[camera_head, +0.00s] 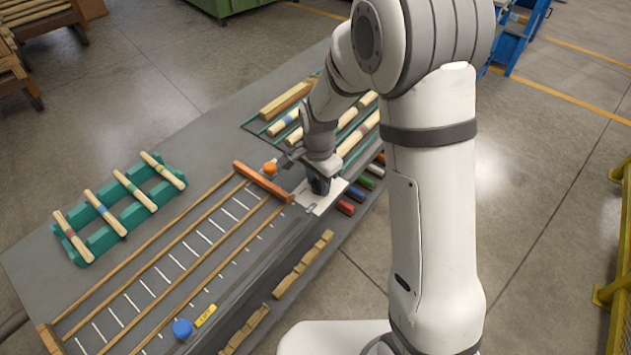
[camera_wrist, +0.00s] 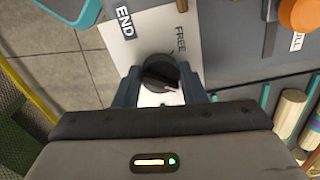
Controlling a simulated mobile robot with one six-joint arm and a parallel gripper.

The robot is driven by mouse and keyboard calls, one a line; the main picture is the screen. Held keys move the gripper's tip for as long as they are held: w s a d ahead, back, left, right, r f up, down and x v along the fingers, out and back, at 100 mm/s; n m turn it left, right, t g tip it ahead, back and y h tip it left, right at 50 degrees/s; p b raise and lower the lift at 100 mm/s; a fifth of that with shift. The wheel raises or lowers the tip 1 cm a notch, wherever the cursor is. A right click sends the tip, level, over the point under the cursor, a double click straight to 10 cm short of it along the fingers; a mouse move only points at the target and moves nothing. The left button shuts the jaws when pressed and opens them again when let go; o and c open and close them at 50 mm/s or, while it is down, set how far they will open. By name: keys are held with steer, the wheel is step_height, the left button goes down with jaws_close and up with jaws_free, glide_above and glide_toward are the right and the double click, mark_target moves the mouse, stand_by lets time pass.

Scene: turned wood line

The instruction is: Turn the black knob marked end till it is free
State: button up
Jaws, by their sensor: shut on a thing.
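The black knob (camera_wrist: 158,72) shows in the wrist view on a white plate (camera_wrist: 120,50), with an END label (camera_wrist: 123,20) and the word FREE above it. A small pale mark on the knob points to the lower right, away from the word FREE. My gripper (camera_wrist: 161,84) is shut on the knob, one finger on each side; its body hides the lower part of the view. In the head view my gripper (camera_head: 319,184) points down over the white plate at the bench edge, and the knob is mostly hidden there.
An orange knob (camera_head: 269,168) stands close to the left of my gripper, beside a reddish wooden bar (camera_head: 263,182). Turned rods lie behind my wrist; coloured blocks (camera_head: 346,207) sit along the front edge. A green rack (camera_head: 100,240) and blue knob (camera_head: 182,328) are farther left.

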steer(key=n, duration=0.2)
steer(key=n+b, duration=0.1)
steer(key=n, duration=0.1)
steer(key=shift+w+d+n, duration=0.1)
steer(key=shift+w+n, duration=0.1)
steer(key=shift+n, duration=0.1)
steer(key=n+b, duration=0.1)
steer(key=n, duration=0.2)
steer(key=shift+r+n, duration=0.15)
steer(key=shift+n, duration=0.15)
steer(key=n+b, duration=0.1)
steer(key=n, duration=0.3)
steer(key=shift+d+n+b, duration=0.1)
steer(key=shift+n+b, duration=0.2)
steer(key=shift+n, duration=1.5)
steer(key=o, duration=1)
